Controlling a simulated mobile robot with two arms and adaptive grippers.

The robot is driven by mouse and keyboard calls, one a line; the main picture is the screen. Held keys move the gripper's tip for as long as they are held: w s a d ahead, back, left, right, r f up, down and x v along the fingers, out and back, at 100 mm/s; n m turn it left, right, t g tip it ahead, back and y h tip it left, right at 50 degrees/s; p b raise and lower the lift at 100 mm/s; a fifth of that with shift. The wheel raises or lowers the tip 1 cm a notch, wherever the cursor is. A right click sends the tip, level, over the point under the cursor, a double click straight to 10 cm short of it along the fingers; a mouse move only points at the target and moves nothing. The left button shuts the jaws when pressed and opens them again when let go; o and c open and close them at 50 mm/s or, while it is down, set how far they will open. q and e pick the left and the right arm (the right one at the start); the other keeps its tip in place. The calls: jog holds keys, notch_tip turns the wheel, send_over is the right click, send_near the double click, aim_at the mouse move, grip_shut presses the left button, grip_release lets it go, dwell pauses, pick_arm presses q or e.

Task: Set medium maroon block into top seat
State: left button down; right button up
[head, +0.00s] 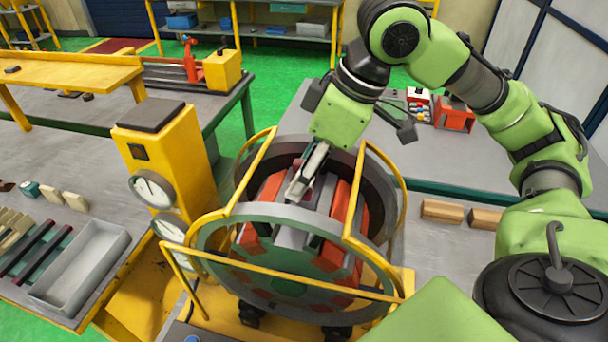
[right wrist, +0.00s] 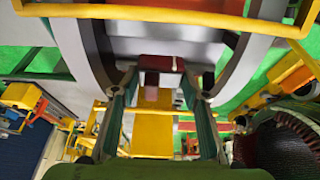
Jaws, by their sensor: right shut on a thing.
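My right gripper (head: 300,186) comes down from above into the round stator (head: 222,246), among its red and grey segments. In the right wrist view the maroon block (right wrist: 158,62) sits between the two fingertips of my right gripper (right wrist: 157,78), which is shut on it. Grey curved ring walls lie on both sides of the block in that view. In the head view the fingers mostly hide the block, and I cannot tell whether it touches a seat. My left gripper is not in view.
Yellow guard rails (head: 250,172) surround the stator. A yellow post with gauges (head: 160,150) stands at its left. A bench with a grey tray (head: 84,258) and dark bars lies further left. Brown blocks (head: 442,211) lie on the right table.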

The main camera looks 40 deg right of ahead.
jog(key=shift+f, duration=0.15)
jog(key=shift+f+b, duration=0.45)
jog(key=shift+f, duration=0.1)
jog(key=shift+f+b, duration=0.35)
jog(key=shift+f, duration=0.2)
jog(key=shift+f, duration=0.25)
jog(key=o, duration=1.7)
jog(key=shift+s, duration=0.1)
jog(key=shift+f, duration=0.1)
jog(key=v, duration=1.2)
